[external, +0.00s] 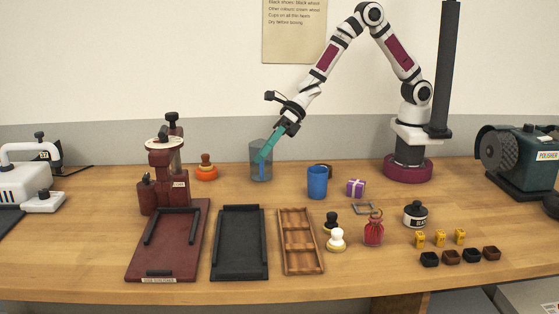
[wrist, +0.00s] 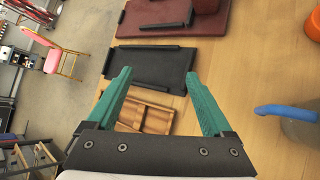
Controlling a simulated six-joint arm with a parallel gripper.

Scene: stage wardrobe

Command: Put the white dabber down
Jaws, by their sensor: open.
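The white dabber (external: 337,235), with a white knob on a pale, yellowish base, stands upright on the bench in the external view, just in front of a black-knobbed dabber (external: 331,220). My gripper (external: 264,155) is well to the left of it and farther back, tilted down by the grey see-through cup. In the wrist view my gripper (wrist: 157,76) has its teal fingers spread wide with nothing between them. The white dabber does not show in the wrist view.
Near the dabber are a wooden compartment tray (external: 281,245), a red bottle (external: 373,230) and a blue cup (external: 317,182). A black tray (external: 239,270) lies left of the wooden one. The grey cup (external: 261,176) stands by my fingers.

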